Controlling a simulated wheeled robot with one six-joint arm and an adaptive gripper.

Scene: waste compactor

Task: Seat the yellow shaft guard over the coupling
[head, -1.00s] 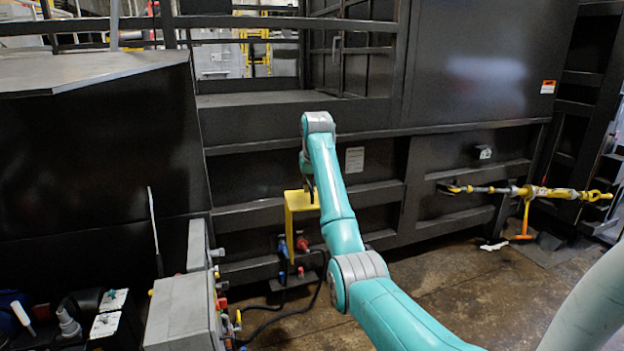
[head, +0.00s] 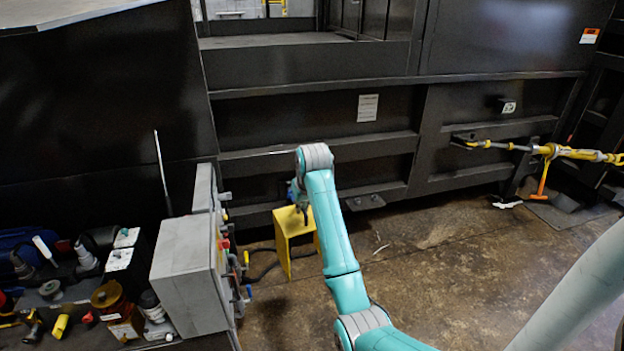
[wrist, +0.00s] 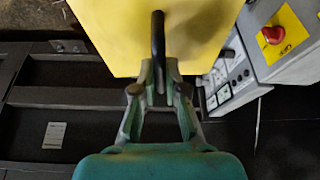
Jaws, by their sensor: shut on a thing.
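The yellow shaft guard (head: 283,224) is a bent sheet with a flat top and downward sides. It hangs from my gripper (head: 302,209) low in front of the black compactor, close to the floor. In the wrist view the guard's flat yellow face (wrist: 105,35) fills the upper middle. My gripper (wrist: 159,72) is shut on the dark bar handle (wrist: 158,35) standing on that face. I cannot make out the coupling; the guard and arm cover the area behind and below. Whether the guard touches anything underneath cannot be told.
A grey control box (head: 188,277) stands close left of the guard; its red button (wrist: 272,34) shows in the wrist view. Tools and jars crowd the lower left. The compactor wall (head: 300,120) is behind. Brown floor (head: 430,260) is mostly clear.

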